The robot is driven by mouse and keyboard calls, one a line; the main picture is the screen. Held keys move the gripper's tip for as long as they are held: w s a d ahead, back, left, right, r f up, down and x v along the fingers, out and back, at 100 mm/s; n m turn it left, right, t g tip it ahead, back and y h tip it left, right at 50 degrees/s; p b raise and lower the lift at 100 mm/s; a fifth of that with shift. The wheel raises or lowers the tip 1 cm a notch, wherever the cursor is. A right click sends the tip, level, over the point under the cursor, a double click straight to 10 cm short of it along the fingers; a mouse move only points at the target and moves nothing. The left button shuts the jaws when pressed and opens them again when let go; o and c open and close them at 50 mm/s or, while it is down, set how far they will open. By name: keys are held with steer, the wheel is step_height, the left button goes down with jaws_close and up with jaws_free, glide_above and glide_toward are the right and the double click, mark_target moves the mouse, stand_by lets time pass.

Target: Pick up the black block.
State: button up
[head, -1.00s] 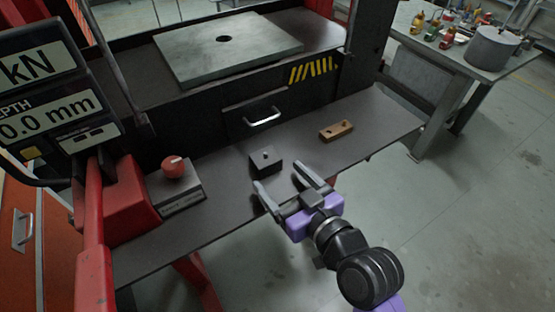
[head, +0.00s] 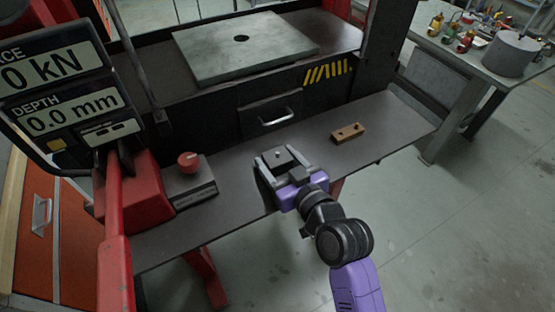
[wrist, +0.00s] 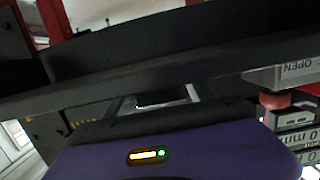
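The black block (head: 281,155), with a small knob on top, sits on the dark shelf (head: 380,150) of the press. My gripper (head: 281,158) is at the block from the front, with one grey finger on each side of it. The fingers are apart, and I cannot make out contact with the block's sides. In the wrist view, the two fingers of my gripper (wrist: 161,100) reach forward with a dark shape between them. Much of the block's front is hidden by my gripper.
A wooden block with holes (head: 348,133) lies to the right on the shelf. A grey box with a red knob (head: 188,161) stands to the left, near the display (head: 62,100). A drawer handle (head: 275,117) juts out behind the block.

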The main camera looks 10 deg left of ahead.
jaws_close()
steer(key=shift+r, duration=0.15)
steer(key=shift+r, duration=0.1)
